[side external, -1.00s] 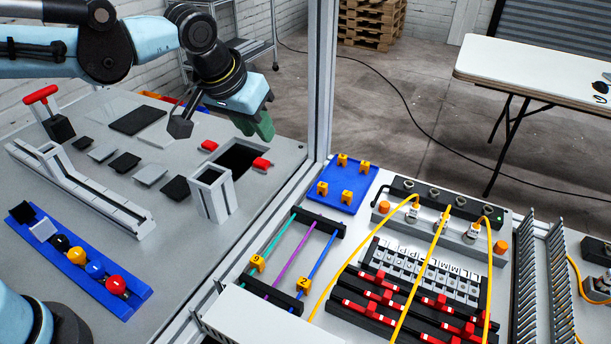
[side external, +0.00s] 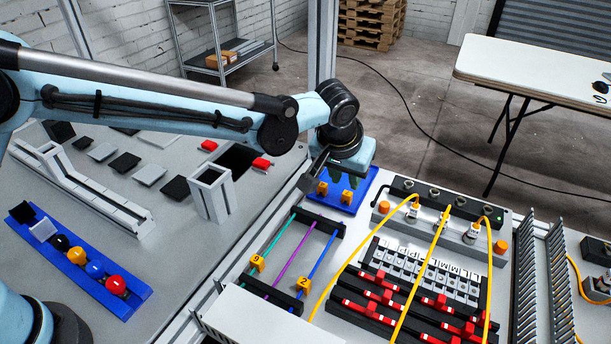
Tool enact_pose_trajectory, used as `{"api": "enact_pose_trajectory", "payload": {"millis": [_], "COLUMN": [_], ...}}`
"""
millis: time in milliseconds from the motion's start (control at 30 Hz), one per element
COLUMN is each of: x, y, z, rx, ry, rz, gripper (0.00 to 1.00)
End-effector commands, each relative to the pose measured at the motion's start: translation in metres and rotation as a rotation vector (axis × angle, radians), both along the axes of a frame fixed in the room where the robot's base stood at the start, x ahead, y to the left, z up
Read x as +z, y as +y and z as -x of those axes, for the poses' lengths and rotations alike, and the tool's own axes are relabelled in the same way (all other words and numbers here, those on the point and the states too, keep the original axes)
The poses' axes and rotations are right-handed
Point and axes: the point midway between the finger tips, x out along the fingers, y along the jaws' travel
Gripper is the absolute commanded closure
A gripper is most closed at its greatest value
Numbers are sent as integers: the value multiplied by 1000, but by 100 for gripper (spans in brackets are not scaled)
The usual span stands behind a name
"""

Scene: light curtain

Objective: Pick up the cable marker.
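Small yellow cable markers sit on a blue tray (side external: 348,206). Two show at its front, a left marker (side external: 322,188) and a right marker (side external: 347,196). The back of the tray is hidden behind my gripper (side external: 343,180). My gripper points down over the tray, just behind the two front markers. Two more yellow markers, one on the green wire (side external: 257,263) and one on the blue wire (side external: 303,284), are on the wire rack.
The wire rack (side external: 318,222) stands in front of the tray. A connector block (side external: 440,215) with yellow cables is to the right. An upright metal post (side external: 321,60) rises behind my gripper. A grey tower (side external: 211,193) stands to the left.

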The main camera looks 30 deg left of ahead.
Motion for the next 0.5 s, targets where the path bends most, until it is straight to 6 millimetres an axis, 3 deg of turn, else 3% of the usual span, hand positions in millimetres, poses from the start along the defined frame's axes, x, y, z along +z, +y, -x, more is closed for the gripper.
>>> {"api": "enact_pose_trajectory", "payload": {"millis": [267, 500], "x": [-18, -46], "y": [1, 2], "z": [-8, -21], "rx": [0, 0], "ry": [0, 0], "rz": [0, 0], "gripper": [72, 72]}}
